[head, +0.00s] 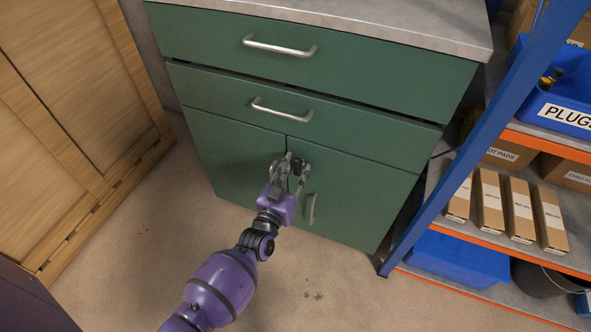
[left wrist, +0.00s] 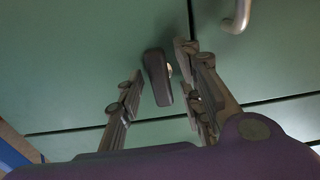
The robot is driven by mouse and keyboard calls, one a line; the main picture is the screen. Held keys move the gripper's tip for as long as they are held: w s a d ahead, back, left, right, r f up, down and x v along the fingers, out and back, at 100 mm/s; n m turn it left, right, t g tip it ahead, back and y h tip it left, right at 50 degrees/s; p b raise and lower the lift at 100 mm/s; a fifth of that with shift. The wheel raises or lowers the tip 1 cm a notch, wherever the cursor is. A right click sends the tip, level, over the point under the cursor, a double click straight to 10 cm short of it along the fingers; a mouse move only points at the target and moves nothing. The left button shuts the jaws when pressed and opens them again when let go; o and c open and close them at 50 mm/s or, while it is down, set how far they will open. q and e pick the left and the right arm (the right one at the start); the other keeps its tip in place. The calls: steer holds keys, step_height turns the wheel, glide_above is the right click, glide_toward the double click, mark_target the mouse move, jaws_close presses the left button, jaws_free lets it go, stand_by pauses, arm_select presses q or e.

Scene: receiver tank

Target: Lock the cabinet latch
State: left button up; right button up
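The green cabinet (head: 232,158) has two drawers above two doors. A small dark latch (head: 297,167) sits near the top of the doors by the seam between them. In the left wrist view the latch (left wrist: 157,77) is a dark, elongated knob, slightly tilted. My left gripper (head: 297,162) is at the doors, open, with one finger on each side of the latch. In the left wrist view the gripper's fingers (left wrist: 160,68) show a gap to the latch on the left; the right finger is close to it, and contact cannot be told. My right gripper is not in view.
A curved door handle (head: 311,208) is just below the gripper; drawer handles (head: 281,109) are above. A shelf rack with a blue post (head: 460,165) and boxes stands close on the right. Wooden panels (head: 75,110) stand at left. The floor in front is clear.

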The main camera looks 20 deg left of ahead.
arm_select(q)
steer(key=s, duration=1.2)
steer(key=shift+a, duration=0.15)
stand_by(0.3)
